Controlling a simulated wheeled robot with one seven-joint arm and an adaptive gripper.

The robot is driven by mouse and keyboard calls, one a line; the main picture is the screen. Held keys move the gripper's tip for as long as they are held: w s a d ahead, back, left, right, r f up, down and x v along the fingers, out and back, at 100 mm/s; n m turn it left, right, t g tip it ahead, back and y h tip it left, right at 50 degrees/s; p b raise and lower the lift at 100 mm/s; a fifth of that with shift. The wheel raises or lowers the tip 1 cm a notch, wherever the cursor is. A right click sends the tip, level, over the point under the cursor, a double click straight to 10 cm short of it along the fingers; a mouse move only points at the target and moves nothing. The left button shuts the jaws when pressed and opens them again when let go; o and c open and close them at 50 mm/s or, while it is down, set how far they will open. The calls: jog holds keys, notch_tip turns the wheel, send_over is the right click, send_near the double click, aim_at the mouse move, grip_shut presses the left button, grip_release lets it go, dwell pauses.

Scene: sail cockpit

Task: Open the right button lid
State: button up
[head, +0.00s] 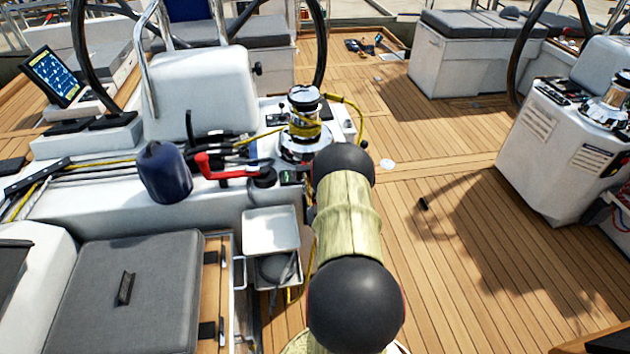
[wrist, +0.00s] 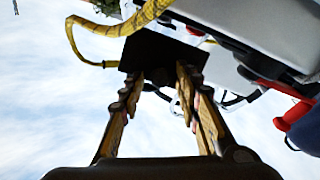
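In the head view, a round black cap (head: 262,179) and a small dark panel (head: 291,179) sit on the white console below the winch (head: 304,125). I cannot tell for certain which part is the right button lid. My arm hides the console's right edge, and my gripper cannot be made out there. In the wrist view my gripper (wrist: 158,75) is open, its two fingers apart. A dark, square-edged block (wrist: 160,48) shows at or just beyond the fingertips; whether they touch it is unclear.
A red handle (head: 225,170) and a dark blue bag (head: 165,172) are on the console left of the winch. A yellow rope (head: 352,110) loops off the winch; it also shows in the wrist view (wrist: 95,25). The teak deck (head: 450,240) is mostly clear.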

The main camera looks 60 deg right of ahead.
dwell(0.3)
jog(key=v, duration=1.2)
jog(key=shift+c, duration=0.2)
